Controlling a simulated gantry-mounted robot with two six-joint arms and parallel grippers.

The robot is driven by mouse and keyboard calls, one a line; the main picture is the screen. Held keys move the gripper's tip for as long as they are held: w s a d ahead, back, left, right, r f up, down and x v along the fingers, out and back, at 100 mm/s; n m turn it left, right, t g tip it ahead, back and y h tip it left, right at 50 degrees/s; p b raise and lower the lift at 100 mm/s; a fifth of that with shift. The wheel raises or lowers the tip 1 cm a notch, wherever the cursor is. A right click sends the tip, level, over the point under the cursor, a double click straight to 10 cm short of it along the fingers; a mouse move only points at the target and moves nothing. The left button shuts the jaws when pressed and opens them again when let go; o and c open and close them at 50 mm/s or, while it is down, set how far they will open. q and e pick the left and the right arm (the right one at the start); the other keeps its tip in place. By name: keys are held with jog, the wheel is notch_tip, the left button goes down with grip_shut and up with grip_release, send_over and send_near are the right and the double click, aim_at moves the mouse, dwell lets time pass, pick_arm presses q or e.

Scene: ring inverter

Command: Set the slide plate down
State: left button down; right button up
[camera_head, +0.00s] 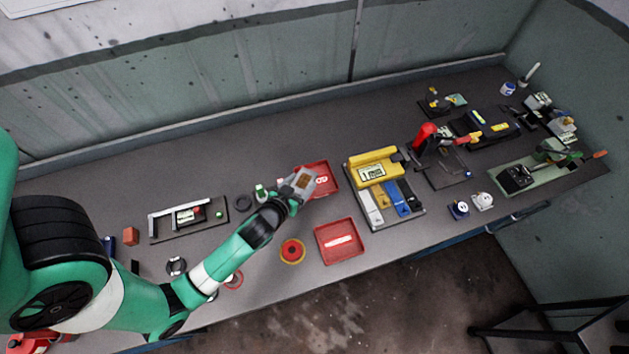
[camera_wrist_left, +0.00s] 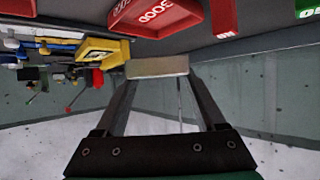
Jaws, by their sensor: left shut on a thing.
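My left gripper (camera_head: 293,196) is shut on the slide plate (camera_head: 304,181), a small flat piece with a brownish patch and grey edges. In the left wrist view, the plate (camera_wrist_left: 157,67) shows as a pale beige-grey bar between the two dark fingertips (camera_wrist_left: 159,78). The plate appears raised above the bench, tilted, and overlaps the near left part of the rear red tray (camera_head: 325,169) in the head view. How high it is cannot be told. My right gripper is not in view.
A front red tray (camera_head: 324,244) holds a pale strip. A yellow-topped fixture (camera_head: 375,153) with coloured bins stands to the right. A red button (camera_head: 292,250) and a black-based frame (camera_head: 187,218) are on the bench. Clear bench (camera_head: 285,158) lies behind the rear tray.

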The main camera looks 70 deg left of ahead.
aim_at(313, 176)
pick_arm(q)
jog(key=x, duration=0.3)
jog(key=f+b+x, duration=0.1)
jog(key=x, duration=0.1)
jog(key=b+x, duration=0.1)
jog(key=x, duration=0.2)
jog(key=shift+d+f, duration=0.25)
jog(key=shift+f, duration=0.25)
jog(key=shift+w+a+f, duration=0.2)
jog(key=f, duration=0.1)
jog(key=f+b, duration=0.2)
jog(key=shift+w+a, duration=0.15)
jog(key=shift+w, duration=0.1)
jog(key=shift+f, duration=0.3)
